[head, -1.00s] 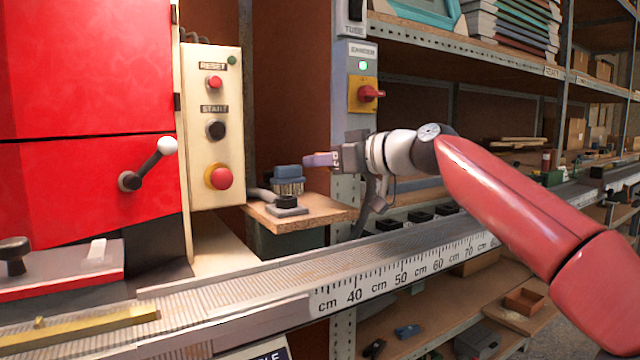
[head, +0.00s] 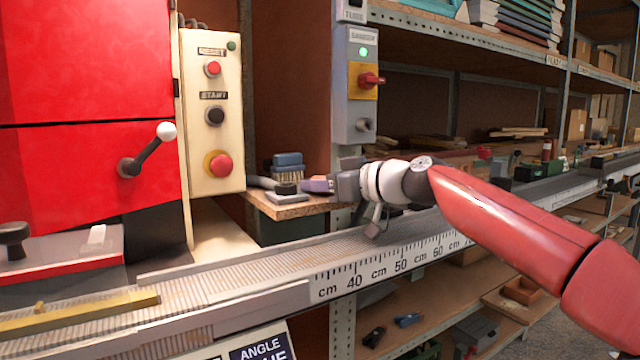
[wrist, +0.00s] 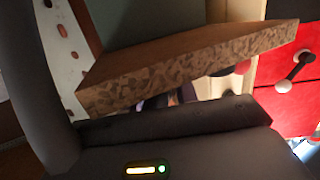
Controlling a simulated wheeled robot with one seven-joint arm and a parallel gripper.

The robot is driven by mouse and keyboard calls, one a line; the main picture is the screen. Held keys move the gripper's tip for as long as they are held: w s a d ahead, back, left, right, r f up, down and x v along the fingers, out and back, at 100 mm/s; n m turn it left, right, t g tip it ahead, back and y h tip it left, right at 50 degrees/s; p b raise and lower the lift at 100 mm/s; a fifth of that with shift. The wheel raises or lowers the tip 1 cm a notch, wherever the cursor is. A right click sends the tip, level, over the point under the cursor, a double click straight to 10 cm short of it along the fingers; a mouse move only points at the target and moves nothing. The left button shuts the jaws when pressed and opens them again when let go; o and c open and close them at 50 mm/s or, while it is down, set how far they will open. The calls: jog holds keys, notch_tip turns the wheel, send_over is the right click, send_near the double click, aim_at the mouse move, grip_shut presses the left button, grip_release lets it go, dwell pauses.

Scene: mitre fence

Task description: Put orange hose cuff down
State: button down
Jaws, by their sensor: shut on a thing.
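My gripper (head: 320,186) is at the right end of a small chipboard shelf (head: 283,211), about level with its top. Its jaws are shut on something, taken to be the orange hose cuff. The cuff cannot be made out clearly; only a purplish tip with a faint warm tint shows at the jaws in the head view. In the wrist view the shelf's rough edge (wrist: 190,66) crosses close in front of my gripper and the held thing is mostly hidden. I cannot tell whether it touches the shelf.
A blue-backed brush (head: 288,165) and a dark fitting on a grey plate (head: 286,195) occupy the shelf. A control box with buttons (head: 212,120) stands left, a grey switch post (head: 360,85) behind my gripper. The ruled fence (head: 390,268) runs below.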

jog(key=shift+f, duration=0.15)
jog(key=c, duration=1.4)
grip_release()
jog(key=shift+o, duration=0.2)
jog(key=shift+r, duration=0.2)
jog(key=shift+s+d, duration=0.1)
jog(key=shift+d, duration=0.15)
jog(key=b+v, duration=0.3)
jog(key=v, duration=0.8)
jog(key=shift+s+d, duration=0.2)
jog(key=shift+s, duration=0.05)
